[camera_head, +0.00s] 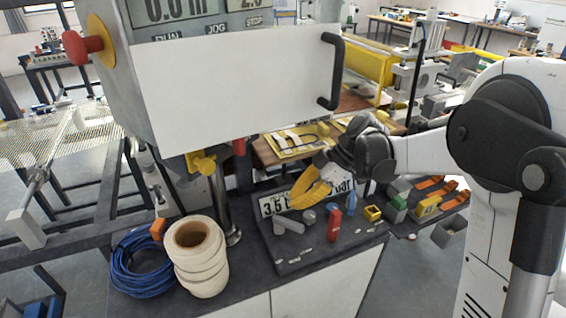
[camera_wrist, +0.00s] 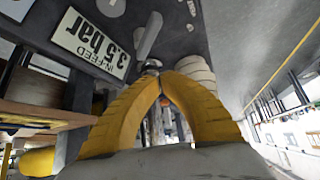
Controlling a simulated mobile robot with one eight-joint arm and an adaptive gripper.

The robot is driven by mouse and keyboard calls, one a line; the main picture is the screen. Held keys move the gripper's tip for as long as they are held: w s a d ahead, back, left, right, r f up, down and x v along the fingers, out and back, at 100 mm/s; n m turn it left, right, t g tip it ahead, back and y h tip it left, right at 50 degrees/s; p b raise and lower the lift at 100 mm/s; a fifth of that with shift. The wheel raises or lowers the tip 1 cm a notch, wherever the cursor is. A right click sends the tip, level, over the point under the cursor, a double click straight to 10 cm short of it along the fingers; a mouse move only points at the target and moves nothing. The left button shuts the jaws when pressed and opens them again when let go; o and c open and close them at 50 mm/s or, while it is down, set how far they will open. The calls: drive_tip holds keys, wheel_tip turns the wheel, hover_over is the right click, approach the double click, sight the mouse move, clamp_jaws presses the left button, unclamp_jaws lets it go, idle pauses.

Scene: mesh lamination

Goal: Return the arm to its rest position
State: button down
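My gripper (camera_head: 297,203) has yellow fingers. In the head view it hangs above the dark bench panel (camera_head: 290,262), pointing down and left, in front of the white "3.5 bar" plate (camera_head: 270,205). In the wrist view my gripper (camera_wrist: 161,76) shows its two fingers arching together with the tips meeting and nothing seen between them. The arm reaches in from the right, bent at its dark joints. A grey lever (camera_head: 288,225) and a red knob (camera_head: 334,224) are on the panel close below the fingers. Whether the fingers touch anything there, I cannot tell.
A white cabinet with a black handle (camera_head: 333,70) stands left of the arm. White rolls (camera_head: 203,275) and a blue cable coil (camera_head: 140,268) lie on the bench at left. A yellow tray (camera_head: 290,152) is behind the gripper. Coloured blocks (camera_head: 427,206) lie at right.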

drive_tip(key=s+d+r+m+t+h, duration=0.2)
drive_tip(key=s+d+m+t+h, duration=0.1)
drive_tip(key=s+m, duration=0.6)
drive_tip(key=s+d+r+m+t+h, duration=0.3)
drive_tip(key=s+d+m, duration=0.5)
drive_tip(key=s, duration=0.3)
drive_tip(key=shift+s+r+m+t+h, duration=0.4)
drive_tip(key=shift+m+t+h, duration=0.25)
drive_tip(key=shift+h, duration=0.25)
idle(0.9)
